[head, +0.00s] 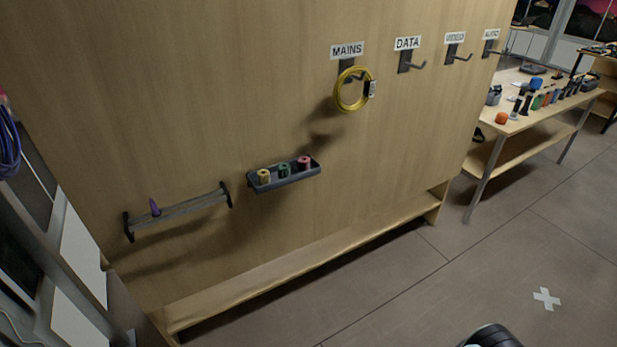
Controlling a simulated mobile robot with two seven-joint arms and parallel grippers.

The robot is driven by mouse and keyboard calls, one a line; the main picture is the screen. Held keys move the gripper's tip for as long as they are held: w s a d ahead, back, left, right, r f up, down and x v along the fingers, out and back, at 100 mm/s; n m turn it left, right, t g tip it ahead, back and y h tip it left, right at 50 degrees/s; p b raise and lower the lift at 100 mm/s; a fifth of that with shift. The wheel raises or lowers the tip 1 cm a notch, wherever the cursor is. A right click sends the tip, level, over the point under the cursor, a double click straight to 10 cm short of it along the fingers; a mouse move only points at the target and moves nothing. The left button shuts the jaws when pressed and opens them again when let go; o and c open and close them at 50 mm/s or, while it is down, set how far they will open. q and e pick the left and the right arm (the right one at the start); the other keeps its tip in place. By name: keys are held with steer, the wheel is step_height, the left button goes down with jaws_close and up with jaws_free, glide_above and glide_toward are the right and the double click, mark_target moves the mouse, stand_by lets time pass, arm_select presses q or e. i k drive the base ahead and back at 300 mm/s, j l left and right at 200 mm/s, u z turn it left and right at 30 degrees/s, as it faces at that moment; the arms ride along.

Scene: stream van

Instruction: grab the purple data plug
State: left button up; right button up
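A small purple plug (155,208), tapered upward, stands at the left end of a narrow rail shelf (185,208) with black end brackets on the wooden panel. It looks upright, and nothing touches it from above. I cannot read any label on it. Neither of my grippers can be made out in the head view. A dark rounded part at the bottom edge may be mine, but no fingers show on it.
A dark tray (285,180) holds yellow, green and red spools. A yellow cable coil (345,104) hangs under the MAINS sign (347,50); the DATA hook (411,64) is empty. A purple coil (8,145) is at the left edge. A cluttered table (530,120) stands right; floor between is clear.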

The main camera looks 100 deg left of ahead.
mark_target(156, 213)
steer(key=u, duration=4.45)
steer(key=i+l, duration=0.15)
steer(key=i, duration=0.2)
steer(key=i+l+u, duration=0.7)
steer(key=i+j, duration=0.1)
